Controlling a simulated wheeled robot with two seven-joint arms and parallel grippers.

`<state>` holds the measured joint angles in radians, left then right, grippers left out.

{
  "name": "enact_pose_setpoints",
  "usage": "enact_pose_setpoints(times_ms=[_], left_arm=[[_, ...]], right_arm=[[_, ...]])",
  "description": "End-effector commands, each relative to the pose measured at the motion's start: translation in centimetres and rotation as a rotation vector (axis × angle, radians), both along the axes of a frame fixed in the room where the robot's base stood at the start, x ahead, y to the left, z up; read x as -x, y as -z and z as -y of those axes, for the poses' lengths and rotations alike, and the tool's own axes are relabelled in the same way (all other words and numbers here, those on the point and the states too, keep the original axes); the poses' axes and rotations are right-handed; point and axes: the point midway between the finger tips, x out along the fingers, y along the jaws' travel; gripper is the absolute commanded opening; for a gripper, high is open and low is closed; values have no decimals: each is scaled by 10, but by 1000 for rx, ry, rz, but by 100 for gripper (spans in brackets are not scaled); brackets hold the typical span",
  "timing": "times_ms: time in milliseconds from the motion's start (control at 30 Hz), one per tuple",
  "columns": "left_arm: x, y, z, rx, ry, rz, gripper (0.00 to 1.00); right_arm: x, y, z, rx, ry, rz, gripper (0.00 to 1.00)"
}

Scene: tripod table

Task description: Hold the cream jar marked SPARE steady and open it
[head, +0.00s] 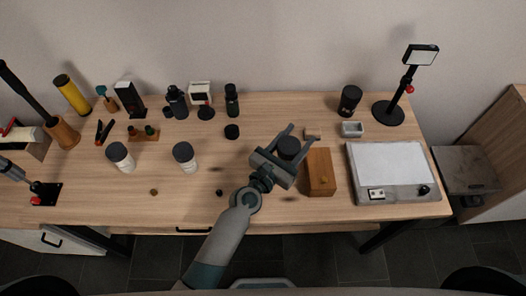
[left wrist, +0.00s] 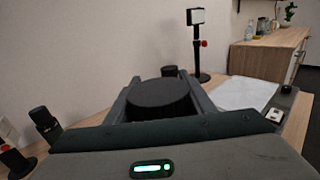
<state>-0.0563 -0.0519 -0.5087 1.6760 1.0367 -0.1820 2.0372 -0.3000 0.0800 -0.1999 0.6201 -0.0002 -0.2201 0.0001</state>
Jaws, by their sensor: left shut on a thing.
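My left gripper (head: 300,134) reaches over the right middle of the table, its fingers on either side of a jar with a round dark lid (head: 289,147). In the left wrist view the same dark lid (left wrist: 160,95) sits between the two fingers. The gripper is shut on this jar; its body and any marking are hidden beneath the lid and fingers. Two cream jars with dark lids, one at the left (head: 120,157) and one nearer the middle (head: 185,157), stand upright; their labels are too small to read. My right gripper is out of view.
A wooden block (head: 320,172) stands close right of the gripper. Further right are a small grey tray (head: 352,129), a white-topped board (head: 388,165) and a lamp stand (head: 390,112). Bottles and tools line the back left. The front middle is mostly clear.

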Motion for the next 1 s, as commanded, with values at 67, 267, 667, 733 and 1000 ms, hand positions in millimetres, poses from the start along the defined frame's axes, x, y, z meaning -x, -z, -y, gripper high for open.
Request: enact_pose_setpoints(times_ms=[67, 267, 667, 733, 1000], left_arm=[[-7, 12, -10, -2, -1, 3, 0], [-24, 34, -38, -2, -1, 3, 0], [-53, 62, -82, 1, 0, 1, 0], [-55, 63, -85, 1, 0, 1, 0], [-56, 61, -87, 1, 0, 0, 0]], right_arm=[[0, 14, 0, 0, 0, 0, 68], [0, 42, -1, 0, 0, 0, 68], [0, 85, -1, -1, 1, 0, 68], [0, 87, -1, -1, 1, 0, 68], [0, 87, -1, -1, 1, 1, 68]])
